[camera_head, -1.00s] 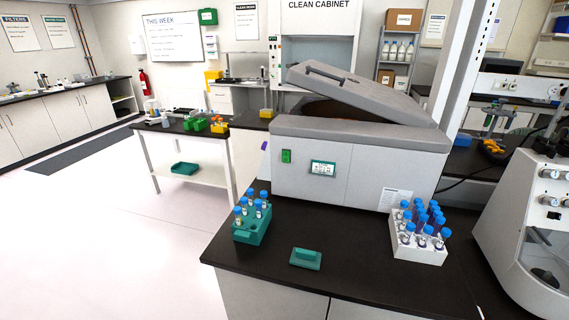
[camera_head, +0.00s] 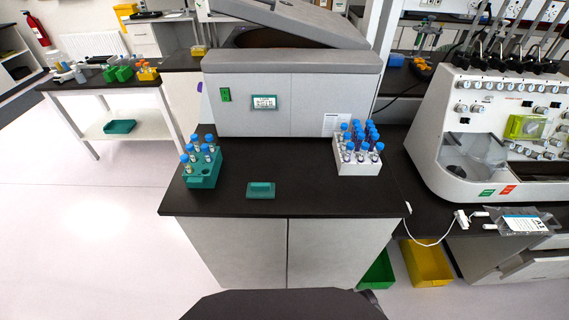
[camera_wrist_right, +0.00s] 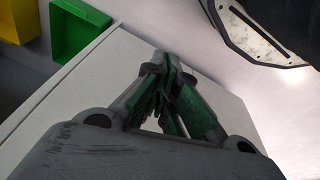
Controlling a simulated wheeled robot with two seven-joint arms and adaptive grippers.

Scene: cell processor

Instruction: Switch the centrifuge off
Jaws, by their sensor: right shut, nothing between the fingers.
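The centrifuge (camera_head: 345,92) is a large grey box on the black bench, with its lid (camera_head: 300,20) tilted open. On its front are a green switch (camera_head: 225,94) at the left and a small green-framed display (camera_head: 264,102). I cannot tell the switch's position. In the right wrist view my right gripper (camera_wrist_right: 152,92) is shut and empty, with green pads on its fingers. It is in front of a pale cabinet panel (camera_wrist_right: 215,80), away from the centrifuge. My left gripper is in neither view.
On the bench (camera_head: 310,200) stand a teal tube rack (camera_head: 205,178), a white tube rack (camera_head: 358,168) and a teal block (camera_head: 261,190). A white machine (camera_head: 450,165) stands at the right. Green (camera_head: 378,272) and yellow bins (camera_head: 426,265) sit on the floor. The front bench edge is clear.

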